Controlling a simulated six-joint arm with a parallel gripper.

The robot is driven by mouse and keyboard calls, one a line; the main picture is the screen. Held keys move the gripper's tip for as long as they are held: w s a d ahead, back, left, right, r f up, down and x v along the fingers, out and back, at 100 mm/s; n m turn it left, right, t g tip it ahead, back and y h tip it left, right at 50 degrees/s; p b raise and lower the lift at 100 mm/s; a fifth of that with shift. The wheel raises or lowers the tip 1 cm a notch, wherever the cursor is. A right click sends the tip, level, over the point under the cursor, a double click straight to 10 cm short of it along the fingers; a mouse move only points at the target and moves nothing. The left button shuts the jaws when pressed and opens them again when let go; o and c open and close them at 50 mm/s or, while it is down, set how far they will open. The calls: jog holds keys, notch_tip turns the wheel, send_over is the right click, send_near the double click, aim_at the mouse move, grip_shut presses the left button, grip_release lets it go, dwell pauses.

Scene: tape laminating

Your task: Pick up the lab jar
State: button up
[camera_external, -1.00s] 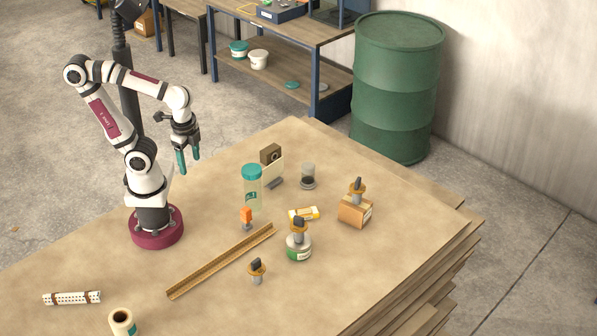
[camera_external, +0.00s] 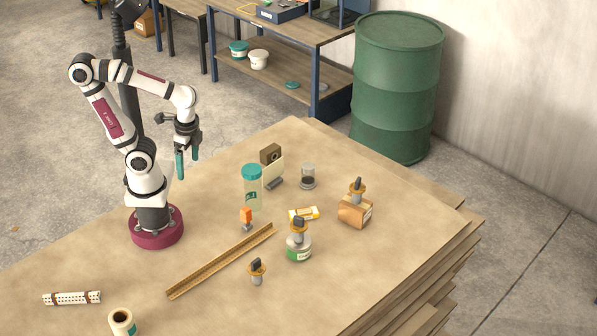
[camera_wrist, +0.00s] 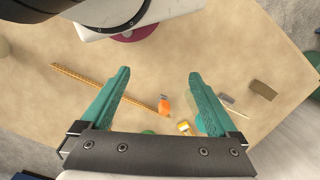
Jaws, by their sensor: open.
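The likeliest lab jar is a tall clear jar with a teal lid (camera_external: 252,189), upright on the table right of my arm. In the wrist view, a teal round patch (camera_wrist: 212,124), probably its lid, is partly hidden behind the right finger. A shorter jar with a green label (camera_external: 298,249) and a dark-topped fitting stands nearer the table's front. My gripper (camera_external: 187,162) is open and empty, pointing down, left of the teal-lidded jar and apart from it. Its two teal fingers are spread wide in the wrist view (camera_wrist: 159,75).
An orange-topped piece (camera_external: 246,217) and a long brown rail (camera_external: 222,261) lie in front of the tall jar.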

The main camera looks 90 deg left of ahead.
notch_tip(320, 180, down, 3)
jog(key=n+g+h, duration=0.1)
jog(key=n+h, duration=0.4)
jog(key=n, duration=0.4)
jog(key=n+t+h, duration=0.1)
jog(key=n+t, duration=1.4)
jog(key=n, duration=1.1)
send_near(252, 184)
jog(key=s+a, duration=0.5)
jog(key=x, duration=1.6)
jog(key=shift+s+d+f, duration=0.1)
jog(key=shift+s+d, duration=0.05)
jog(key=shift+d, duration=0.1)
jog(key=c, duration=1.5)
